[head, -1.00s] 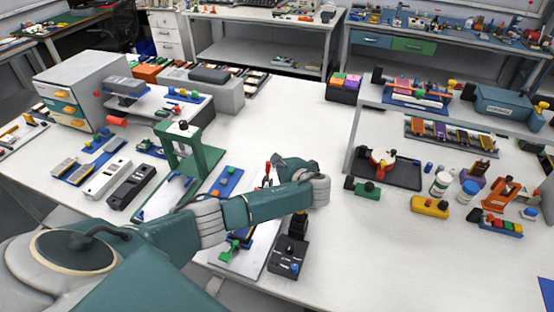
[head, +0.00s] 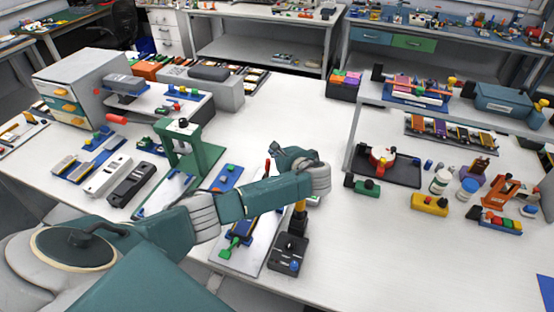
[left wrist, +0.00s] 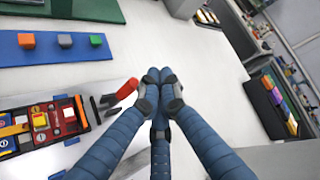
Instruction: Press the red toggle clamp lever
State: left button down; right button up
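The red toggle clamp lever (head: 267,168) stands near the middle of the table in the head view, just left of my left gripper (head: 285,156). In the left wrist view the red lever (left wrist: 127,89) lies tilted beside dark clamp parts, at the end of the fixture (left wrist: 75,112). My left gripper's fingertips (left wrist: 160,78) are together and empty, a little right of the lever with a gap between them. My forearm covers part of the clamp fixture in the head view. My right gripper is not in view.
A green press stand (head: 192,158) and a blue strip with coloured blocks (head: 227,178) stand left of the clamp. A black control box (head: 288,255) is in front. A shelf (head: 350,140) with trays stands to the right. The table behind the gripper is clear.

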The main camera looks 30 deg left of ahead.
pick_arm(q)
notch_tip(320, 180, up, 7)
jog(key=shift+d+f, duration=0.2)
jog(key=shift+d, duration=0.05)
dwell(0.5)
